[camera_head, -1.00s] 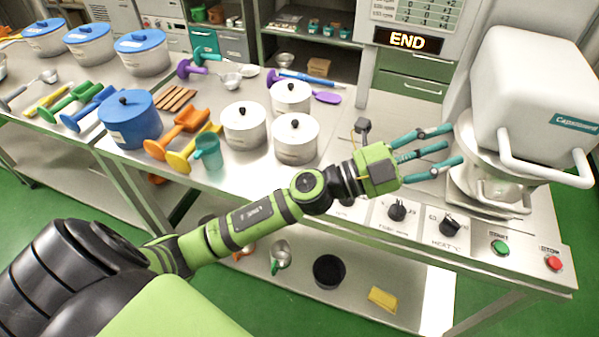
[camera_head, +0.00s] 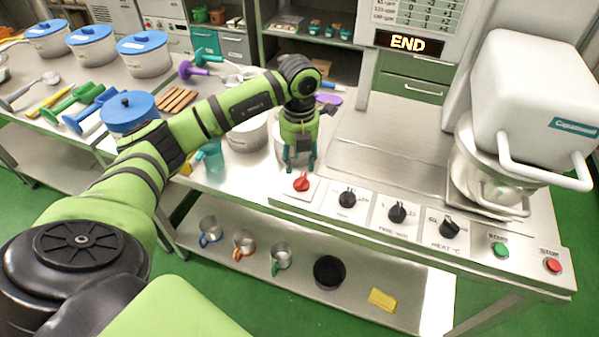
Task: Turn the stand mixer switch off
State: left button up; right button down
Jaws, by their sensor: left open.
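The stand mixer (camera_head: 535,95) with its white head and metal bowl stands at the right end of the steel counter. A red rotary switch (camera_head: 301,184) sits at the left end of the control panel along the counter's front edge; its label is too small to read. My left gripper (camera_head: 300,168) points down just above and behind the red switch, with its teal fingers apart and nothing between them. I cannot tell if a fingertip touches the switch. My right gripper is not in view.
Black knobs (camera_head: 397,212), a green START button (camera_head: 500,249) and a red STOP button (camera_head: 553,265) line the panel to the right. A display (camera_head: 408,42) reads END. White pots stand behind and left of my gripper. The counter between gripper and mixer is clear.

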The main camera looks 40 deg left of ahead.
aim_at(300, 178)
pick_arm(q)
notch_tip(300, 178, down, 4)
jog(key=shift+p, duration=0.65)
jog(key=shift+d+f, duration=0.1)
jog(key=shift+f, duration=0.65)
grip_shut()
